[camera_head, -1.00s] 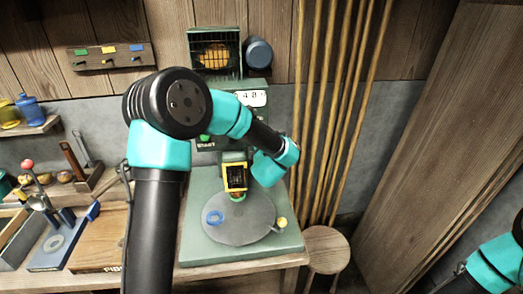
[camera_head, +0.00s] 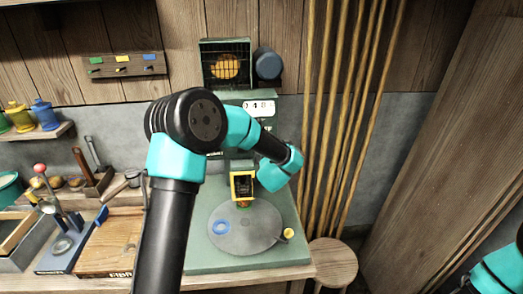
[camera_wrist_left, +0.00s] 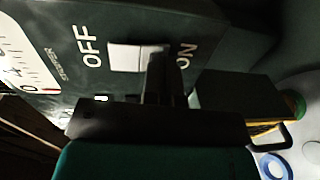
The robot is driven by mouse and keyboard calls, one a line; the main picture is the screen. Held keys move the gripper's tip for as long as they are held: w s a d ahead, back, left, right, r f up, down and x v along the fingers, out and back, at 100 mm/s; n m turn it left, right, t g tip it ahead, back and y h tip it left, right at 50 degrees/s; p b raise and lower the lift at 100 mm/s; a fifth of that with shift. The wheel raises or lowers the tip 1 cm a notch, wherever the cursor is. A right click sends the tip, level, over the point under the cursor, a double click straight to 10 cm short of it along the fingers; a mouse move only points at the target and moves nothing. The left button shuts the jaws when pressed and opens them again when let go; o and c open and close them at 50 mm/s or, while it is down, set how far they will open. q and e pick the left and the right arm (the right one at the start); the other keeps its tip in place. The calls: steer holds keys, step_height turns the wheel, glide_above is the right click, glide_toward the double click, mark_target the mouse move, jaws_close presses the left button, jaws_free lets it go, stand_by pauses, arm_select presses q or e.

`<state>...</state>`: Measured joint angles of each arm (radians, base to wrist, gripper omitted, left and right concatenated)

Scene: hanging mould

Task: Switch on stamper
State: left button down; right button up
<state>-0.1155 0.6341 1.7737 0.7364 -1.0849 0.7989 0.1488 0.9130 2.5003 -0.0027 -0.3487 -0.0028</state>
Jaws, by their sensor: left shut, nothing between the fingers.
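The stamper is a green machine with a flat base (camera_head: 205,262), a round grey plate (camera_head: 258,236) and a yellow-framed head (camera_head: 243,187) above it. In the left wrist view its dark panel has a white switch (camera_wrist_left: 124,57) between the printed words OFF and ON. My left gripper (camera_wrist_left: 163,72) is shut and empty. Its fingertips are at the ON side of the switch and cover part of it; I cannot tell whether they touch it. The switch position is unclear. In the head view my left arm hides the switch and the gripper. My right gripper is out of view.
A blue ring (camera_head: 221,227) and a small yellow cup (camera_head: 288,234) are on or beside the plate. A counter (camera_head: 258,107) and a caged orange unit (camera_head: 226,66) are above. Tall poles (camera_head: 340,130) and a stool (camera_head: 333,262) stand to the right.

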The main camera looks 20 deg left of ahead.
arm_select(q)
steer(key=f+v, duration=0.2)
steer(key=v, duration=1.1)
steer(key=shift+s+d+f, duration=0.3)
steer(key=shift+s, duration=0.1)
